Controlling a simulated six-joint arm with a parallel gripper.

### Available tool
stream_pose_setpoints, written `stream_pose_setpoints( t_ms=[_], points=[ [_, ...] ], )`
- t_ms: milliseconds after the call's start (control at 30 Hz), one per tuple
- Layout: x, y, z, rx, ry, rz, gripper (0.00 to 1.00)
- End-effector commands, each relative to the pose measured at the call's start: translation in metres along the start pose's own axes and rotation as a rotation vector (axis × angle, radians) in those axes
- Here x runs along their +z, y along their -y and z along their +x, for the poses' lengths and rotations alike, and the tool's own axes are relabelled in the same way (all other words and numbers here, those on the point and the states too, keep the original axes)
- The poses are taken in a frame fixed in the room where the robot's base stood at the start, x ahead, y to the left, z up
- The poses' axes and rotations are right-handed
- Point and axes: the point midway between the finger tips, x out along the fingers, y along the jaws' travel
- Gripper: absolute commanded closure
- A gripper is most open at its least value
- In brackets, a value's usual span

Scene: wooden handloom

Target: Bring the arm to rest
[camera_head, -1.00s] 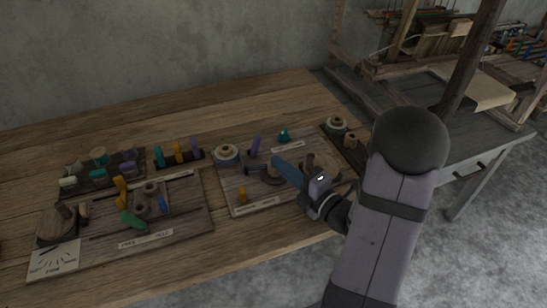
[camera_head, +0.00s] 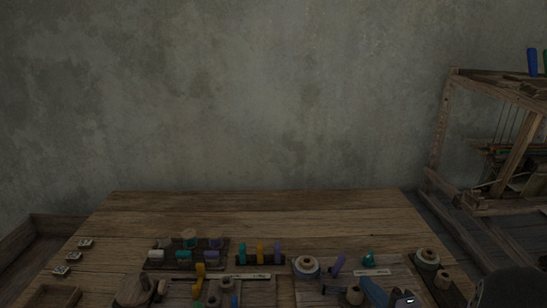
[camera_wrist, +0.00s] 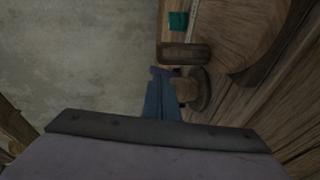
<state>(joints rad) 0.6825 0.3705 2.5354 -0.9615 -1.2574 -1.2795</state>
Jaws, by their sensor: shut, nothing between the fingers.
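My gripper (camera_head: 374,291) shows at the bottom right of the head view, with its blue fingers over the right-hand board. The fingers are together and hold nothing. In the wrist view my gripper (camera_wrist: 161,98) points at a round wooden piece (camera_wrist: 188,90), with a wooden cylinder (camera_wrist: 184,53) and a teal piece (camera_wrist: 178,20) beyond. I cannot tell whether the fingertips touch anything. Most of my arm is below the head view.
A wooden table (camera_head: 250,212) holds spools, such as a ringed one (camera_head: 306,267), a purple peg (camera_head: 337,264) and a rack of coloured pegs (camera_head: 260,254). A wooden loom (camera_head: 505,150) stands to the right. The table's back strip is clear.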

Motion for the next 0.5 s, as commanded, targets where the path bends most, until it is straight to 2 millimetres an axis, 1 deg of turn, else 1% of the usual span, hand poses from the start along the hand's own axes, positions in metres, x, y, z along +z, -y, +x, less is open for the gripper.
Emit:
stream_pose_setpoints(
  t_ms=[33,167,300,367,500],
  points=[
    [0.004,-0.013,0.003,-0.027,0.032,0.033,1.0],
    [0.023,-0.033,0.007,-0.096,0.158,0.184,1.0],
    [0.038,-0.061,0.002,-0.133,0.316,0.399,1.0],
    [0.042,-0.074,-0.002,-0.136,0.386,0.51,1.0],
    [0.042,-0.071,-0.029,-0.257,0.557,0.688,1.0]
  ],
)
